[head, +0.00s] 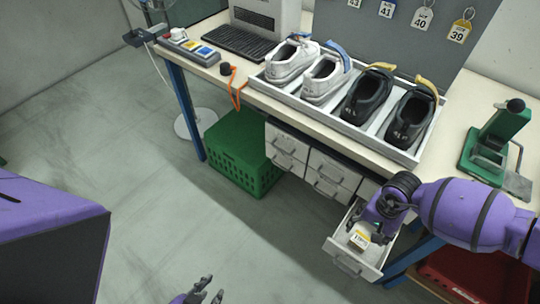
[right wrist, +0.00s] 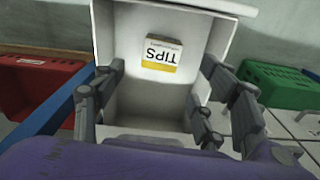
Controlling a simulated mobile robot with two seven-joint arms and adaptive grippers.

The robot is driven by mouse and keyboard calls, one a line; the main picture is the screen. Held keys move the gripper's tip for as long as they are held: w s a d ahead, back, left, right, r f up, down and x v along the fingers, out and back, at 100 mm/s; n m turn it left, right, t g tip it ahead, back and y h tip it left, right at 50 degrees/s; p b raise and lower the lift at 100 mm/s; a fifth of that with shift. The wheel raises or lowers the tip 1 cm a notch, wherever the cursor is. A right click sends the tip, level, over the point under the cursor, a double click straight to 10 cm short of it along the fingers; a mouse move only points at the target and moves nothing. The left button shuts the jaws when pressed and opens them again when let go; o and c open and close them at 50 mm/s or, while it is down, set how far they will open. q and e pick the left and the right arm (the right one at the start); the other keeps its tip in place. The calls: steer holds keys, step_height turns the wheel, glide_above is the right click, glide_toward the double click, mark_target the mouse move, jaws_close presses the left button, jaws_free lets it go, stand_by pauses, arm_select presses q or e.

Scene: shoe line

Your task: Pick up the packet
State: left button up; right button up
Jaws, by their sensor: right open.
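The packet (head: 359,239) is a small white box with a yellow band, lying in an open white drawer (head: 343,262) under the bench. In the right wrist view the packet (right wrist: 161,54) reads "TIPS" upside down and lies toward the far end of the drawer (right wrist: 140,106). My right gripper (head: 367,229) is over the drawer, close to the packet. In the right wrist view its fingers (right wrist: 163,88) are spread, with nothing between them; the packet is beyond the tips. My left gripper (head: 208,291) is low at the bottom edge of the head view, fingers apart and empty, partly cut off.
The bench (head: 455,122) holds a tray (head: 372,141) with two white and two black shoes, and a green press (head: 494,140). Shut drawers (head: 330,175) and a green crate (head: 228,165) are left of the open drawer. A red crate (head: 490,272) is to its right. Left floor is clear.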

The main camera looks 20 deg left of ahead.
mark_target(361, 239)
steer(key=f, duration=0.7)
steer(key=shift+s+a+f, duration=0.1)
steer(key=shift+s+f, duration=0.1)
steer(key=shift+s, duration=0.05)
steer(key=shift+c, duration=0.3)
steer(key=c, duration=1.2)
steer(key=shift+c, duration=0.2)
steer(key=shift+r, duration=0.15)
